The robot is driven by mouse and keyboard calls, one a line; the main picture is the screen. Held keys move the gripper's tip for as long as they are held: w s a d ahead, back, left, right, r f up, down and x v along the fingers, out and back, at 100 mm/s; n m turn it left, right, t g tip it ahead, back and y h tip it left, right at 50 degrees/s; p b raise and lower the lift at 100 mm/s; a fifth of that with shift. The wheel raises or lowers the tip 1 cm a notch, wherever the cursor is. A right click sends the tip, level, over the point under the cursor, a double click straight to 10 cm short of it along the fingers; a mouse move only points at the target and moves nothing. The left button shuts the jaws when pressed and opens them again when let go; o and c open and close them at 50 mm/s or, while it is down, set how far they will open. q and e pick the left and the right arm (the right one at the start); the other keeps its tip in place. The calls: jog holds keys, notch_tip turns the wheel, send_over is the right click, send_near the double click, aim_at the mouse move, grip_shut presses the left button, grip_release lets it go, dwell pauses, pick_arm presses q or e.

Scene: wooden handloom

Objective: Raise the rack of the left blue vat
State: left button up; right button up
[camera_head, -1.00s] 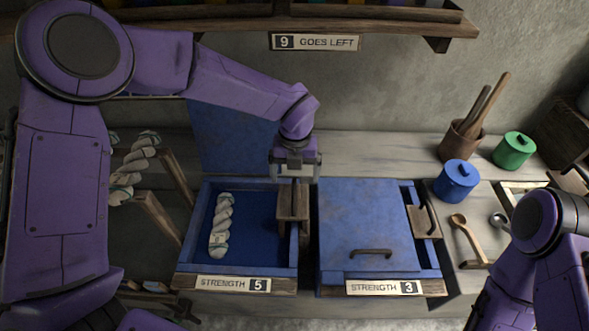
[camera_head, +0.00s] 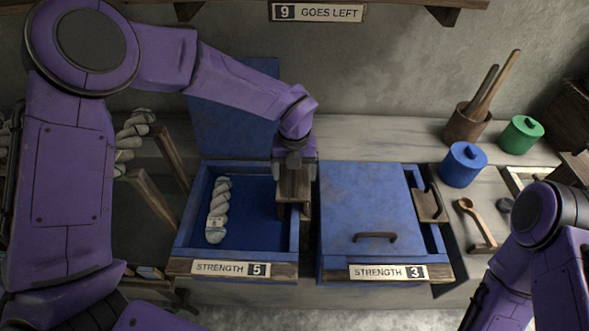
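The left blue vat (camera_head: 183,231) is labelled STRENGTH 5. Its blue lid (camera_head: 231,118) stands raised behind it, and a pale twisted skein (camera_head: 218,212) lies inside. The vat's wooden rack (camera_head: 291,196) is at the right side of the vat, low against the rim. My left gripper (camera_head: 294,167) points down at the top of the rack. The fingertips overlap the wood, so I cannot tell whether they are closed on it. My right arm is at the lower right; its gripper is outside the picture.
The right blue vat (camera_head: 362,207), labelled STRENGTH 3, is covered, with its own rack (camera_head: 428,205) at its right side. A blue jar (camera_head: 462,165), a green jar (camera_head: 520,134) and a wooden spoon (camera_head: 475,222) sit to the right. Wooden posts and skeins are at the left.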

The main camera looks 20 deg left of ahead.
pick_arm(q)
grip_shut()
notch_tip(320, 180, up, 8)
jog(key=p, duration=0.6)
jog(key=shift+r, duration=0.25)
jog(key=shift+o, duration=2.3)
grip_release()
jog(key=shift+f, duration=0.1)
notch_tip(320, 180, up, 7)
jog(key=p, duration=0.5)
jog(key=shift+s, duration=0.1)
